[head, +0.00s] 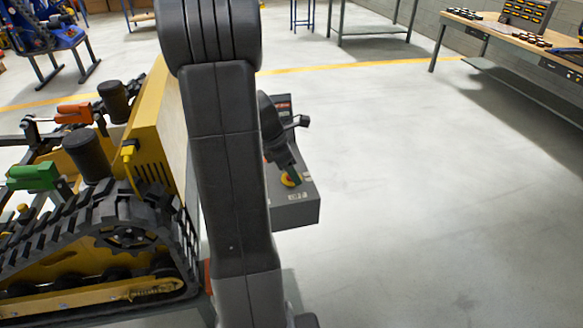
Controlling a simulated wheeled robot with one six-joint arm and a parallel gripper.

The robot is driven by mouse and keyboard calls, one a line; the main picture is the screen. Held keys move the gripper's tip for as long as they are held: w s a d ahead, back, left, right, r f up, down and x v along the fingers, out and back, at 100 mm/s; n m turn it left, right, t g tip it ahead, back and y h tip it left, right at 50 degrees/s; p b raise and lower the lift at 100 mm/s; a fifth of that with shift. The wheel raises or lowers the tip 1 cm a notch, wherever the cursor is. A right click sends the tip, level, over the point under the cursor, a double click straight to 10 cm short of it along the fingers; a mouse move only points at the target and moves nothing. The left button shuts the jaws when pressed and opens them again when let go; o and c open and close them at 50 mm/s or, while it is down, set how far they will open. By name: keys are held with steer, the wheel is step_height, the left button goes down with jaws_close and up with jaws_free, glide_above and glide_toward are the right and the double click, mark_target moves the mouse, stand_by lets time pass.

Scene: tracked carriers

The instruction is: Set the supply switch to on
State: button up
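A dark grey control box (300,208) stands just right of the yellow tracked carrier. A red and yellow rotary switch (290,180) sits on its top face near the front. I take this to be the supply switch, but its setting is too small to read. My gripper (287,166) is over the box, close above the switch. I cannot tell whether it touches the switch. Its fingers are dark and partly hidden behind my own arm, so their opening does not show. My arm also hides the left part of the box.
The yellow tracked carrier (95,255) fills the left, with a yellow plug and cable (128,155) on its housing. A workbench (510,38) stands at the back right. The floor on the right is clear.

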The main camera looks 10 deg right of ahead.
steer(key=c, duration=0.9)
steer(key=shift+c, duration=0.2)
steer(key=shift+m, duration=0.3)
steer(key=m+g+p, duration=0.1)
steer(key=m+p, duration=0.1)
steer(key=m, duration=0.1)
steer(key=shift+r+m+g, duration=0.15)
steer(key=shift+m+g, duration=0.15)
steer(key=m+p, duration=0.1)
steer(key=m, duration=0.1)
steer(key=m+g+y+p, duration=0.1)
steer(key=m, duration=0.1)
steer(key=shift+g, duration=0.3)
steer(key=m+g+y+p, duration=0.1)
steer(key=m, duration=0.4)
steer(key=shift+m+y+p, duration=0.5)
steer(key=shift+m+y, duration=0.6)
steer(key=shift+m, duration=1.2)
